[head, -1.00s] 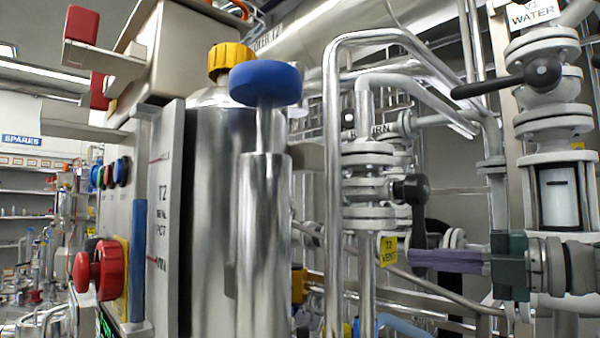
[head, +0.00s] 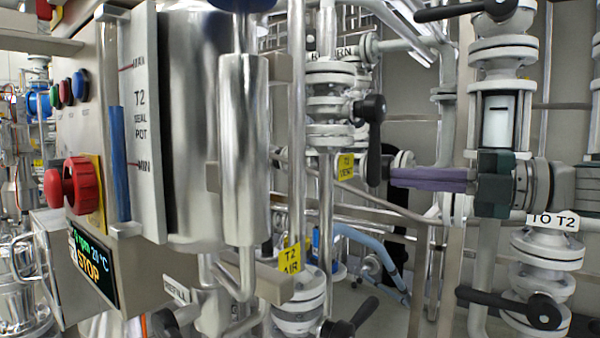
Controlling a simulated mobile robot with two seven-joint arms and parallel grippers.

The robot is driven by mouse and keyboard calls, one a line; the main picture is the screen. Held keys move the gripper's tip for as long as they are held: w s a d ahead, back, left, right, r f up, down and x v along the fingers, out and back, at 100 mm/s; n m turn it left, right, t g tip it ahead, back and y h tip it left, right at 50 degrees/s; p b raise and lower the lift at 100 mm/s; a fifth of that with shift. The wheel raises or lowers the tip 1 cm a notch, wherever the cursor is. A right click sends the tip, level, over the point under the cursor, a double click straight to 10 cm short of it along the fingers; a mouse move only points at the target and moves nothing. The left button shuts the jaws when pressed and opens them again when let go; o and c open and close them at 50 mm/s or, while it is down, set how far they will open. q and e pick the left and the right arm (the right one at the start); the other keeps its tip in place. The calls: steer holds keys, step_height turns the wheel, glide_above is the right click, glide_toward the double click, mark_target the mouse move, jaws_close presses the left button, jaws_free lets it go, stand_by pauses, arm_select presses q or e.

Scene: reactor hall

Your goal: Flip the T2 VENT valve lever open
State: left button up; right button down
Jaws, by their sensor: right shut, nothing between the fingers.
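The T2 VENT valve (head: 330,108) is a pale grey flanged valve on a vertical pipe, right of centre. Its black lever (head: 374,150) hangs nearly straight down from a round hub on the valve's right side. A yellow T2 VENT tag (head: 346,167) is just below left. My right gripper (head: 397,178) comes in from the right with purple fingers closed together and nothing between them. Its fingertips are just right of the lever's lower end; I cannot tell whether they touch. My left gripper is not in view.
The steel T2 seal pot (head: 190,120) and a control box with a red knob (head: 82,185) fill the left. Below are the T2 AIR tag (head: 290,259) and a black lever (head: 350,318). The TO T2 valve (head: 545,255) stands lower right. Pipes crowd around.

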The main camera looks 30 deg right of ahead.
steer(key=shift+p+v, duration=0.4)
steer(key=shift+v, duration=1.4)
